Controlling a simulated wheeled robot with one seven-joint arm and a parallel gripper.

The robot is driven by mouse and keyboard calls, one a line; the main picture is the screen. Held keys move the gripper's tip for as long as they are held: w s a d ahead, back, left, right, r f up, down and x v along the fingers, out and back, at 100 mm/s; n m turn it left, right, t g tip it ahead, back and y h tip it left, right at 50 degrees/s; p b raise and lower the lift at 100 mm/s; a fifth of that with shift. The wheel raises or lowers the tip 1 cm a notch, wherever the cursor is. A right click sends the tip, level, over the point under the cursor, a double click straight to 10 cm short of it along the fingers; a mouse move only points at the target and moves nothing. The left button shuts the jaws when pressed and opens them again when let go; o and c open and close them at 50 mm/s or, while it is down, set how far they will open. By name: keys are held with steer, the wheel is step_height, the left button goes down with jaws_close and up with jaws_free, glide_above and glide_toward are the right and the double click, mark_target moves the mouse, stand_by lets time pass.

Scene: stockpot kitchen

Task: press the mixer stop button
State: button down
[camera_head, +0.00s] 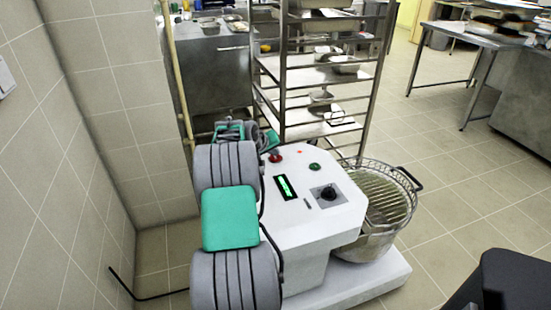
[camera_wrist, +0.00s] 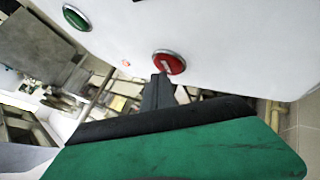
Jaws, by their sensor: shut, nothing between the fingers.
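The mixer (camera_head: 325,220) is a white machine with a sloping top panel and a wire-guarded metal bowl (camera_head: 375,205). Its red stop button (camera_head: 275,157) is at the panel's far left corner. The red button also shows in the wrist view (camera_wrist: 170,62), with pale marking on its face. A green button (camera_head: 315,167) sits to its right; it is at the upper left in the wrist view (camera_wrist: 76,17). My gripper (camera_wrist: 160,82) is shut and empty, its dark fingertips at the red button's lower edge in the picture. I cannot tell whether they touch it.
The panel also has a lit display (camera_head: 287,187) and a black knob (camera_head: 328,194). A metal rack (camera_head: 320,75) with trays stands right behind the mixer. A tiled wall (camera_head: 85,120) is close on the left. The floor on the right (camera_head: 480,190) is mostly clear.

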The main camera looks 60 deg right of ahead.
mark_target(274, 158)
steer(key=shift+f, duration=0.55)
stand_by(0.8)
steer(key=shift+r, duration=0.85)
steer(key=shift+r+p, duration=0.1)
steer(key=shift+p, duration=0.25)
steer(key=shift+r+p, duration=1.55)
steer(key=shift+r, duration=1)
steer(key=shift+f, duration=0.1)
steer(key=shift+w, duration=0.1)
